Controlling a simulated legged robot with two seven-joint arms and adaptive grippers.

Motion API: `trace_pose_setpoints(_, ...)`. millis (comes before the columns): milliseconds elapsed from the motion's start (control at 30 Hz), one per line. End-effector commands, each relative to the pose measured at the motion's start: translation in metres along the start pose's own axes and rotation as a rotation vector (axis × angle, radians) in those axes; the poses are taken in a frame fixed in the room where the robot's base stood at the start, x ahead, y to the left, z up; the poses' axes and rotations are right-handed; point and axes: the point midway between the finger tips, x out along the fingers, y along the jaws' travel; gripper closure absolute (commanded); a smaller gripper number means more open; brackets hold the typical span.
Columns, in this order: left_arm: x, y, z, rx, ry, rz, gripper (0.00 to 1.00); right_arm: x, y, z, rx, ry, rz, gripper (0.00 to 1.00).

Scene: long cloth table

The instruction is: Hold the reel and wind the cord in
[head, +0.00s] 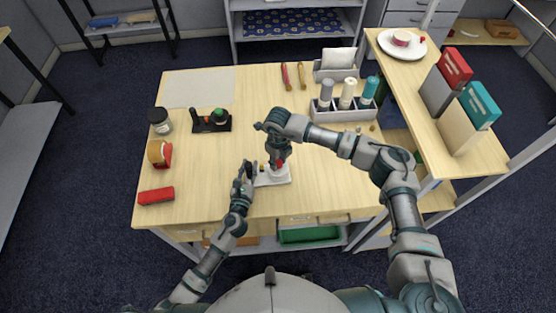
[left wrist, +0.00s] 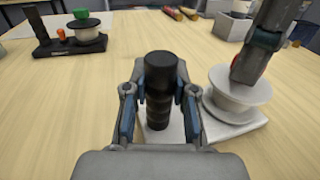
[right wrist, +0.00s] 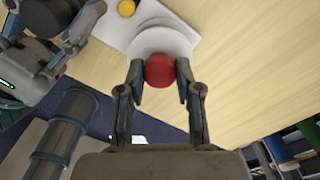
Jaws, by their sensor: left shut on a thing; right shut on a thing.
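The reel is a white drum (left wrist: 238,92) on a white base plate (left wrist: 235,138); in the head view the base plate (head: 275,178) lies near the table's front edge. A black upright grip (left wrist: 160,85) stands at the base's left side. My left gripper (head: 248,174) is shut on this grip; its fingers (left wrist: 158,112) flank it in the left wrist view. A red knob (right wrist: 159,70) sits over the drum's edge. My right gripper (right wrist: 158,84) is shut on the knob, pointing down from above. I cannot make out the cord.
A black stand with a small spool (head: 211,122), a dark jar (head: 160,121), a tape roll (head: 159,154) and a red box (head: 156,196) are on the left. A grey bottle caddy (head: 345,110) stands at the back right. The table between the stand and my right gripper is clear.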

Motion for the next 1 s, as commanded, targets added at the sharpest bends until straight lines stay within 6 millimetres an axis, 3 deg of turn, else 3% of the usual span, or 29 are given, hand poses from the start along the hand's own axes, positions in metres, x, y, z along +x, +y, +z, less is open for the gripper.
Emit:
trace_pose_setpoints(333, -0.001, -0.004, 0.001, -0.004, -0.002, -0.01, 1.0, -0.001, 0.002, 0.002, -0.001, -0.007, 0.003, 1.0)
trace_pose_setpoints(367, -0.001, -0.004, 0.001, -0.004, -0.002, -0.01, 1.0, -0.001, 0.002, 0.002, -0.002, -0.007, 0.003, 0.61)
trace_pose_setpoints(433, -0.001, -0.004, 0.001, -0.003, -0.002, -0.008, 1.0, -0.001, 0.002, 0.002, -0.002, -0.006, 0.003, 0.43)
trace_pose_setpoints(467, 0.0, -0.004, 0.001, -0.003, -0.002, -0.008, 1.0, -0.001, 0.002, 0.001, -0.001, -0.005, 0.003, 0.4)
trace_pose_setpoints(800, 0.0, -0.001, 0.001, -0.001, -0.002, -0.003, 1.0, -0.004, 0.001, 0.001, 0.0, -0.003, 0.001, 0.4)
trace_pose_setpoints(1000, 0.0, -0.001, 0.001, -0.001, -0.002, -0.001, 1.0, -0.036, 0.0, 0.001, -0.002, -0.005, 0.0, 0.4)
